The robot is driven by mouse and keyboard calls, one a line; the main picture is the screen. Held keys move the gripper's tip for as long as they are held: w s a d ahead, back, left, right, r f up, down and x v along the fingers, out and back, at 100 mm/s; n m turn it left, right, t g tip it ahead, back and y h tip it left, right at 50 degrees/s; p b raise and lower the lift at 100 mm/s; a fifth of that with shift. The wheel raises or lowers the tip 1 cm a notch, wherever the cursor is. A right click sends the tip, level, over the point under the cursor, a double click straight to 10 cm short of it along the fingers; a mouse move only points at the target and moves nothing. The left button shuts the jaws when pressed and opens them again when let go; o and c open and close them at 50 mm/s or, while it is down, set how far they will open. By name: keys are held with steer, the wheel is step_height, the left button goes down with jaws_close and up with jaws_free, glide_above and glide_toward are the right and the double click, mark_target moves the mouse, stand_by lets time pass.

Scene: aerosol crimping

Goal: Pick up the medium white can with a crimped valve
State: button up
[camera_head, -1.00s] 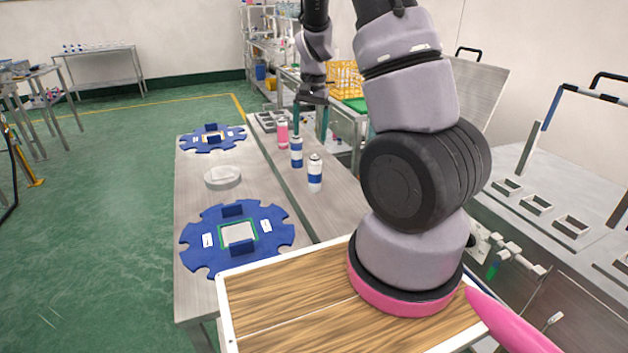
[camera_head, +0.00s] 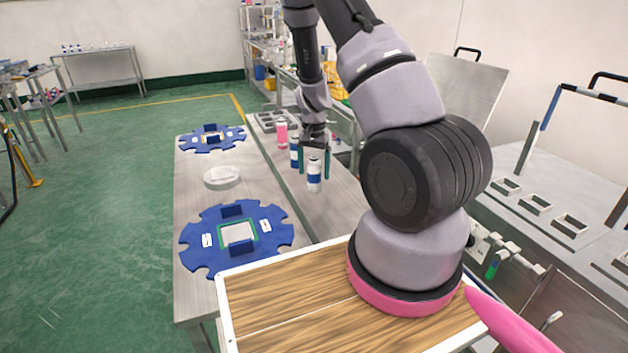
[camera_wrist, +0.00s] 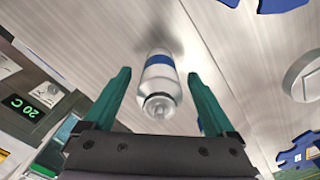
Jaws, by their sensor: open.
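A white can with a blue band (camera_head: 314,178) stands upright on the steel table in the head view. In the wrist view the can (camera_wrist: 159,82) lies between my two fingers, with its valve end toward the camera. My gripper (camera_head: 314,172) is open, with one green finger on each side of the can in the picture. A gap shows on both sides in the wrist view (camera_wrist: 158,78). I cannot tell how far down the fingers reach along the can. A second white and blue can (camera_head: 294,156) stands just behind, partly hidden by my gripper.
A pink can (camera_head: 281,134) stands farther back, near a grey tray with holes (camera_head: 270,121). On the left table are two blue notched fixtures (camera_head: 270,232) (camera_head: 226,146) and a round white dish (camera_head: 222,178). The wrist view shows a device with a "20 C" display (camera_wrist: 20,105).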

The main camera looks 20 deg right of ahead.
steer(key=shift+f, duration=0.45)
steer(key=shift+c, duration=0.3)
jaws_close()
